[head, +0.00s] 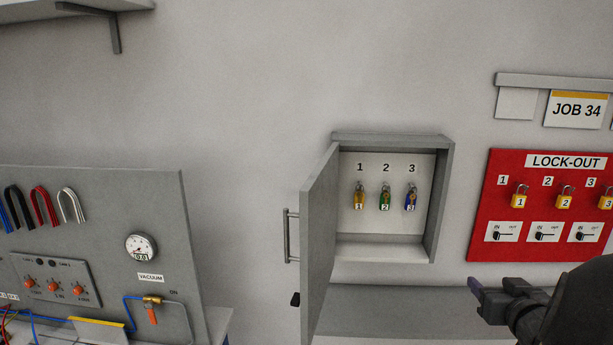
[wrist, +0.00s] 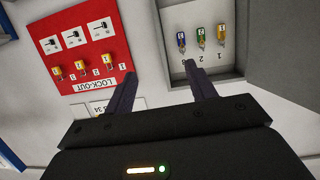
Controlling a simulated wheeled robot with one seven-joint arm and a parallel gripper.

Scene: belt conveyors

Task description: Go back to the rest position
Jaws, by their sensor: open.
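My gripper (head: 500,293) is at the lower right of the head view, in front of the wall below the red lock-out board. In the wrist view my gripper (wrist: 158,78) shows two dark fingers spread apart with nothing between them. It touches nothing that I can see. Much of my arm is cut off by the right edge of the head view.
A grey key cabinet (head: 446,200) stands with its door (head: 322,240) swung open to the left; several tagged keys hang inside. The red lock-out board (head: 500,175) holds yellow padlocks and switches. A grey panel (head: 100,210) with gauge and valve is at left. A shelf (head: 390,325) runs below the cabinet.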

